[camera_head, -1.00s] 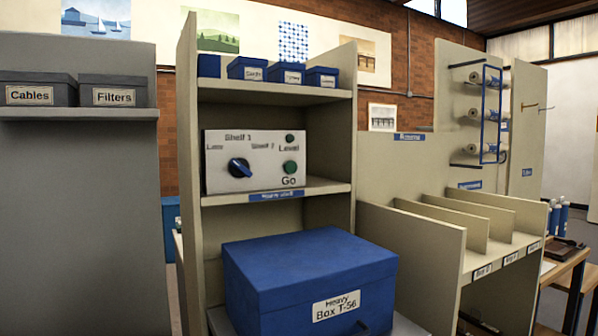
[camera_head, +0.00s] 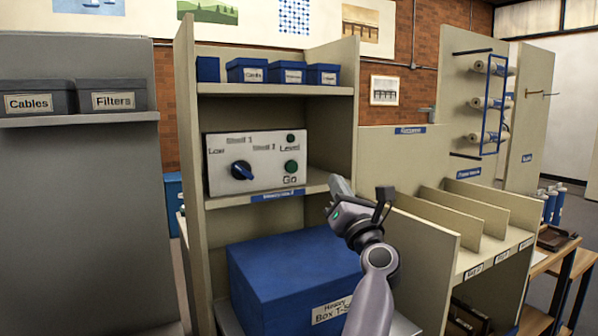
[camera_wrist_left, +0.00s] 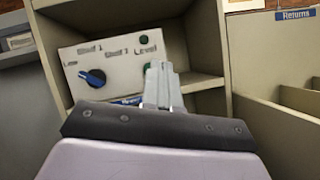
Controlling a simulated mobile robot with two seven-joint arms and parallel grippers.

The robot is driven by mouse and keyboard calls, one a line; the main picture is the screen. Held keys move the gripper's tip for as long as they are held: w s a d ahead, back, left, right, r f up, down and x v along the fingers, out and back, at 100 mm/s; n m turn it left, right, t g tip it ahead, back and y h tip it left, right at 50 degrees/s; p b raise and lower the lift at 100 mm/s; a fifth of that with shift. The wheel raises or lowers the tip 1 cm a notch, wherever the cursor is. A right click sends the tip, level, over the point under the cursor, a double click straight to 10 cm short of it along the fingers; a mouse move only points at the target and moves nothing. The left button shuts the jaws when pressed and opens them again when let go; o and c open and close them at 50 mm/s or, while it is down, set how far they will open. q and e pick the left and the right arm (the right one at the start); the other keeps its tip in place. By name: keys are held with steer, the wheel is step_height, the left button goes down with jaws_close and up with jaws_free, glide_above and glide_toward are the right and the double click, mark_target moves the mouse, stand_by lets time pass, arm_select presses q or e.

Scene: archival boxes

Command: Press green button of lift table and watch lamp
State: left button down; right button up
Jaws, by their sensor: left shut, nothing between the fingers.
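The control panel (camera_head: 255,163) stands on the middle shelf of the beige cabinet. Its green Go button (camera_head: 291,167) is at the right, below the small dark green Level lamp (camera_head: 290,138), which looks unlit. A blue knob (camera_head: 242,170) is left of the button. My left gripper (camera_head: 338,190) is shut and empty, right of and below the panel, apart from the button. In the left wrist view its closed fingers (camera_wrist_left: 163,88) point towards the panel and partly cover the button area. The blue Heavy Box T-56 (camera_head: 290,265) sits below the shelf, partly hidden by my arm.
Cabinet side walls (camera_head: 190,180) flank the panel, and the shelf edge (camera_head: 230,200) runs below it. Small blue boxes (camera_head: 247,70) stand on the shelf above. A divided beige rack (camera_head: 425,240) is at the right; grey boxes (camera_head: 112,97) are at the left.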

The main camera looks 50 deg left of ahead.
arm_select(q)
steer(key=shift+w+a+f+n+g+h, duration=0.15)
steer(key=shift+a+n+g+h, duration=0.25)
steer(key=shift+n+g, duration=0.65)
steer(key=shift+s+a+f+n+g+h, duration=0.1)
steer(key=shift+a+f+n+g+h, duration=0.25)
steer(key=shift+n+g, duration=0.65)
steer(key=shift+w+a+f+n+g+h, duration=0.1)
steer(key=shift+a+n+g+h, duration=0.15)
steer(key=shift+n+g+h, duration=0.75)
arm_select(e)
steer(key=shift+a+f+t, duration=0.15)
steer(key=shift+f+t, duration=0.15)
steer(key=shift+t, duration=0.1)
arm_select(q)
steer(key=shift+n+t+y, duration=0.25)
steer(key=shift+n+y, duration=0.1)
steer(key=shift+y, duration=0.2)
